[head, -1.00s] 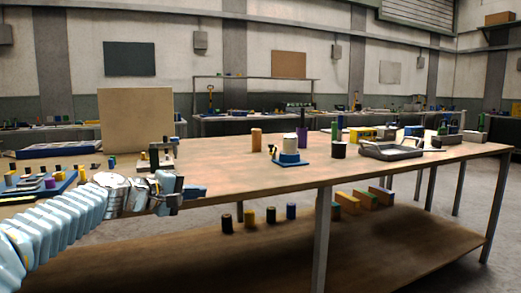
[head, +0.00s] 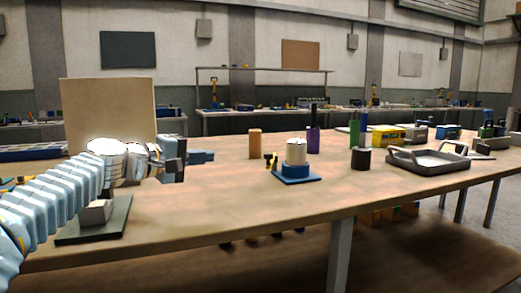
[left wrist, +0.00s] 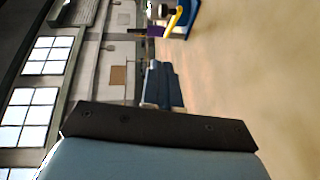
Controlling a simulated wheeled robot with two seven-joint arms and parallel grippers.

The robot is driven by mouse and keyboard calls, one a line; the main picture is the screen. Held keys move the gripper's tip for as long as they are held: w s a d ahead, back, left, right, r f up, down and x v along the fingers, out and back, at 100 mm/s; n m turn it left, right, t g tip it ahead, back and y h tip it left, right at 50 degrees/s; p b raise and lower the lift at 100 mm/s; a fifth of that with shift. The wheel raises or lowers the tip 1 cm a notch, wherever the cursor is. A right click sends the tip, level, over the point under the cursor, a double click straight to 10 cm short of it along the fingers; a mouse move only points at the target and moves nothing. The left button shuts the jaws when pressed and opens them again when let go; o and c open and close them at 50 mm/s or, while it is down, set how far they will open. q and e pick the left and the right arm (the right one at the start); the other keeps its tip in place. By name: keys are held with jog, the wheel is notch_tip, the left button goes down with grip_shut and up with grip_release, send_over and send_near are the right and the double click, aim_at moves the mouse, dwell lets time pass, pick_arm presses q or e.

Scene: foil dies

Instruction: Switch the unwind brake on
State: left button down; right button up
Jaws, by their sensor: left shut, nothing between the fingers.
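A unit with a white cylinder (head: 296,151) on a blue base (head: 297,175) stands upright on the table, right of the middle. A small yellow and black lever (head: 270,161) stands at its left side; I take this to be the unwind brake. The blue base (left wrist: 190,22) and the yellow part (left wrist: 171,24) show at the top of the left wrist view, partly cut off. My left gripper (head: 211,156) is shut and empty, left of the lever and apart from it. Its closed fingers show in the left wrist view (left wrist: 161,84). My right gripper is not in view.
An orange cylinder (head: 255,144) stands behind the gap between gripper and lever. A dark plate (head: 75,232) with a grey block lies below my left arm. The table front is clear.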

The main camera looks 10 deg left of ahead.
aim_at(272, 156)
pick_arm(q)
jog(key=shift+w, duration=0.5)
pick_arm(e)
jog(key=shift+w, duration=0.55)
pick_arm(q)
jog(key=s+d+p+x, duration=0.1)
jog(key=p+x, duration=0.3)
jog(key=x, duration=0.8)
jog(key=shift+d+f, duration=0.25)
jog(key=shift+d, duration=0.6)
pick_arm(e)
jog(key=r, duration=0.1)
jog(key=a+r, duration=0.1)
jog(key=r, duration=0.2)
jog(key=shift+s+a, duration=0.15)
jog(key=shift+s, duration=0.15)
pick_arm(q)
jog(key=shift+w, duration=0.1)
